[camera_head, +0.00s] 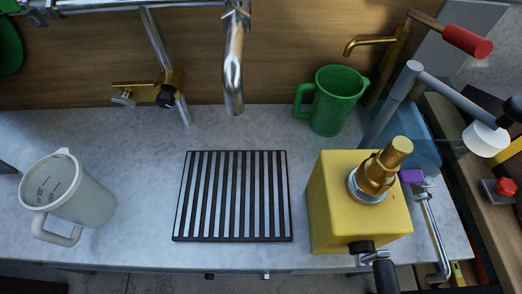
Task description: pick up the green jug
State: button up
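The green jug (338,101) stands upright on the grey worktop (145,140), toward the back right, close to the wooden back panel. Its open top faces up, its handle is on the left and its spout points right. The yellow box in front of it stands clear of the jug's lower part. I cannot make out my gripper in this view, and nothing is seen touching the jug.
A yellow box (330,205) with a brass valve stands front right. A slatted grate (181,199) lies mid-worktop. A pale jug (88,199) stands at left. A chrome spout (233,75) hangs over the back. A brass tap (372,42) and grey pipes crowd the jug's right.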

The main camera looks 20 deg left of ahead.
aim_at(337, 89)
jog(key=j+u, duration=0.25)
jog(key=j, duration=0.4)
jog(key=j+u, duration=0.25)
jog(key=j, duration=0.45)
jog(key=i, duration=0.05)
